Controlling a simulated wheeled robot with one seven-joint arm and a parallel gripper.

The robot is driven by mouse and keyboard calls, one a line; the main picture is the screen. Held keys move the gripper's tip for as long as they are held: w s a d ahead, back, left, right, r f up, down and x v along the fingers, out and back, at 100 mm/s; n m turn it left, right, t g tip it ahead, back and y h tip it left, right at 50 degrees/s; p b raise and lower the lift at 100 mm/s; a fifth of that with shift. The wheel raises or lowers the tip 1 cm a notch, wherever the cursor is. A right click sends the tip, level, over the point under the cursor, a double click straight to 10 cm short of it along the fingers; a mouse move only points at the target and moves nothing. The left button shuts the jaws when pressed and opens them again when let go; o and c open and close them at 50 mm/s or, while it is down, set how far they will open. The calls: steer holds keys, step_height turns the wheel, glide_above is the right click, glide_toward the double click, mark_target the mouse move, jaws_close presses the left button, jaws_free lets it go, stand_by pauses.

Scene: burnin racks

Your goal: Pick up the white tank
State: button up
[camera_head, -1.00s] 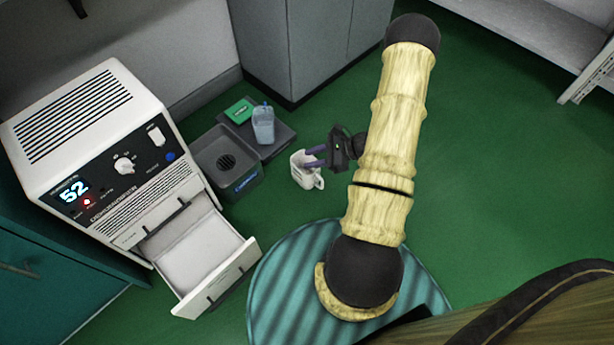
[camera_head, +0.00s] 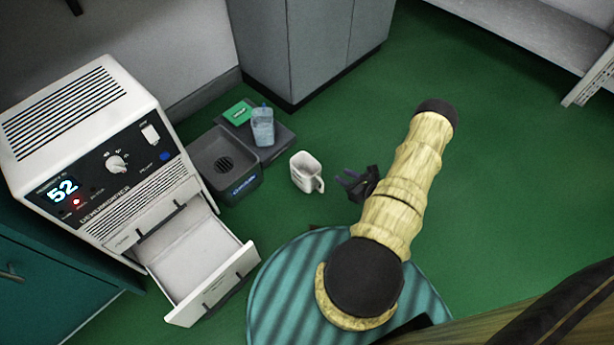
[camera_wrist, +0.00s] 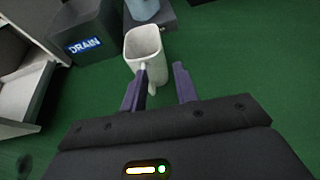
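The white tank (camera_head: 306,172) is an open-topped container with a handle on its right side. It stands upright on the green floor, and it also shows in the wrist view (camera_wrist: 146,45) just beyond the fingers. My gripper (camera_head: 347,184) is to the right of the tank in the head view, apart from its body. In the wrist view its two purple fingers (camera_wrist: 159,86) are spread with nothing held between them. The left finger overlaps the tank's handle in that view; I cannot tell whether they touch.
A white dehumidifier (camera_head: 97,150) with its drawer (camera_head: 215,290) pulled out stands at the left. A dark drain basin (camera_head: 226,187) is left of the tank. Behind it a platform holds a bluish bottle (camera_head: 262,127) and a green box (camera_head: 238,113). Floor to the right is clear.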

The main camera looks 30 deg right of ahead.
steer(key=b, duration=0.5)
glide_toward(315, 161)
steer(key=w+f, duration=0.1)
steer(key=w, duration=0.2)
steer(key=shift+w+a+f, duration=0.15)
steer(key=shift+w+a, duration=0.25)
steer(key=shift+a, duration=0.1)
steer(key=b+x, duration=0.3)
steer(key=x, duration=0.2)
steer(key=shift+w+a+f, duration=0.1)
steer(key=shift+w+f, duration=0.1)
steer(key=shift+w, duration=0.1)
jaws_close()
